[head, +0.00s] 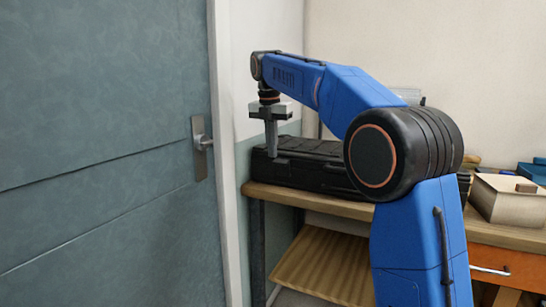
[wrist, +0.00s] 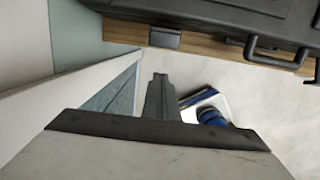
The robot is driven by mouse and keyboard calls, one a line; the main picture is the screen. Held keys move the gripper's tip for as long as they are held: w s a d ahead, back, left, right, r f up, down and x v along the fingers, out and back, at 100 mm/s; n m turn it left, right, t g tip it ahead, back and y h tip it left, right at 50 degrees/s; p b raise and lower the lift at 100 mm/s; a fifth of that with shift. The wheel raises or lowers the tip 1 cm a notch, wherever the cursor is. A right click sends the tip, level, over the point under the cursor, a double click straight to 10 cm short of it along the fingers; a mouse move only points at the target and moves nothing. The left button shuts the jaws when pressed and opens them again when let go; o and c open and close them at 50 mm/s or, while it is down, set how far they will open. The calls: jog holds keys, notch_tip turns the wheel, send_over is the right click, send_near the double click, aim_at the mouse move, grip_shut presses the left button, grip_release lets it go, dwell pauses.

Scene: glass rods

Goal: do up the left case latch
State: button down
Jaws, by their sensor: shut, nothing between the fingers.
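The black case (head: 310,165) lies with its lid down on the wooden bench, and it also shows along the top of the wrist view (wrist: 215,12). The left case latch (wrist: 165,38) is a dark flap that juts out from the case's front edge, over the bench's edge in the wrist view. My gripper (head: 272,155) points down at the left part of the case in the head view. In the wrist view my gripper (wrist: 160,77) is shut and empty, apart from the latch. Whether its tip touches the case, I cannot tell.
The case's handle (wrist: 278,52) sticks out right of the latch. The bench (head: 325,205) ends close to a white door frame (head: 228,150) and a grey-green door (head: 110,150) with a metal handle (head: 201,142). A beige box (head: 505,200) stands at the right. Floor shows in front of the bench.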

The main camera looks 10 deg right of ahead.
notch_tip(320, 180, up, 6)
jog(key=shift+w+d, duration=0.3)
jog(key=shift+w, duration=0.1)
